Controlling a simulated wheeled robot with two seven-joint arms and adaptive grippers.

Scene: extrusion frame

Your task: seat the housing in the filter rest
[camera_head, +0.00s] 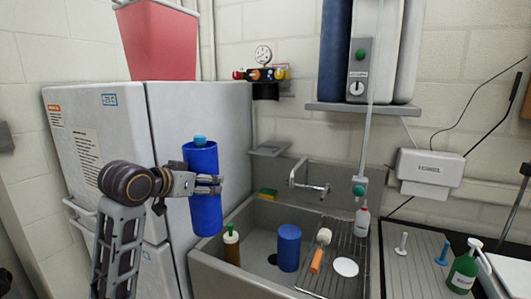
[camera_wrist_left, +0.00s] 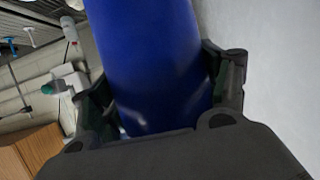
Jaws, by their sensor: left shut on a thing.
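A tall blue cylinder with a light blue top, which looks like the housing (camera_head: 203,215), is upright in the air in front of the fridge's right side. My left gripper (camera_head: 212,184) is shut around its middle. In the left wrist view the blue housing (camera_wrist_left: 150,65) fills the space between the two dark fingers (camera_wrist_left: 165,110). A small grey bracket (camera_head: 268,149) is on the wall behind the sink, right of the housing; I cannot tell whether it is the filter rest. My right gripper is in neither view.
A grey sink (camera_head: 235,275) lies below and right, holding a shorter blue cylinder (camera_head: 288,250) and a brown bottle (camera_head: 231,246). A wire rack (camera_head: 345,250) carries a brush (camera_head: 319,252). A faucet (camera_head: 310,184) juts over the sink. The grey fridge (camera_head: 225,125) stands close behind the housing.

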